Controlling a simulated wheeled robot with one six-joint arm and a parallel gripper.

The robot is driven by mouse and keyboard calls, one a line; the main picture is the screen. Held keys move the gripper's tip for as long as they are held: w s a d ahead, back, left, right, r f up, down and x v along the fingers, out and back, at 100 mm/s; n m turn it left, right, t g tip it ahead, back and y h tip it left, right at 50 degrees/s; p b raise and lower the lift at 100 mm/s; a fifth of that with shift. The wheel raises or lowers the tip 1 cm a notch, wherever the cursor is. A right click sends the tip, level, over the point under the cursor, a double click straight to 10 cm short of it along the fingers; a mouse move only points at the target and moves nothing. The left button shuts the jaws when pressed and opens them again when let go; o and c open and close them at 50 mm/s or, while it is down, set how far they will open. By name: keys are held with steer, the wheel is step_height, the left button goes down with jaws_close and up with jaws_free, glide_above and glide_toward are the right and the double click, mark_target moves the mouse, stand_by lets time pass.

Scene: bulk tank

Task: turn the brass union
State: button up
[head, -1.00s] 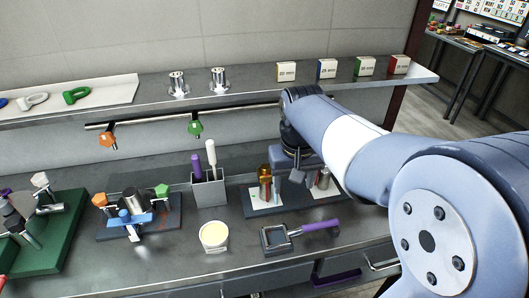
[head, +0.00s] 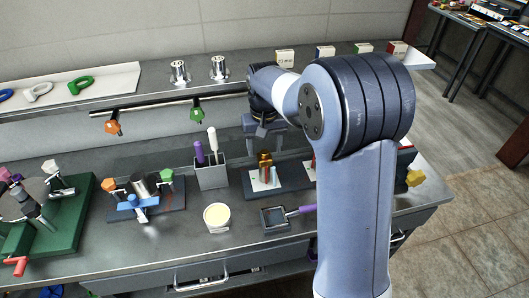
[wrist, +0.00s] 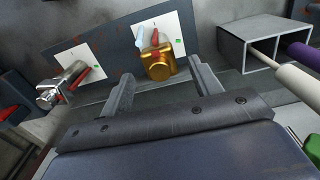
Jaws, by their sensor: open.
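The brass union (wrist: 160,67) is a gold fitting in front of a white card on a dark board, with a red piece rising from it. In the head view the brass union (head: 265,168) stands on the back part of the bench. My gripper (wrist: 163,86) is open and empty, its two fingers apart on either side of the union's image. In the head view my gripper (head: 264,148) hangs above and behind the union. I cannot tell how much gap separates the fingertips from it.
A silver fitting (wrist: 62,86) stands by the second card; my arm mostly hides that area in the head view. A grey holder (head: 211,175) with two handled tools is left of the union. A white tub (head: 217,217) and a purple-handled square tool (head: 275,218) lie in front.

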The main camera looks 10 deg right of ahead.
mark_target(264, 152)
steer(key=shift+f, duration=1.5)
steer(key=shift+c, duration=0.2)
steer(key=c, duration=1)
steer(key=shift+o, duration=0.2)
steer(key=m, duration=0.3)
steer(key=shift+m+p, duration=0.4)
steer(key=shift+m, duration=2.2)
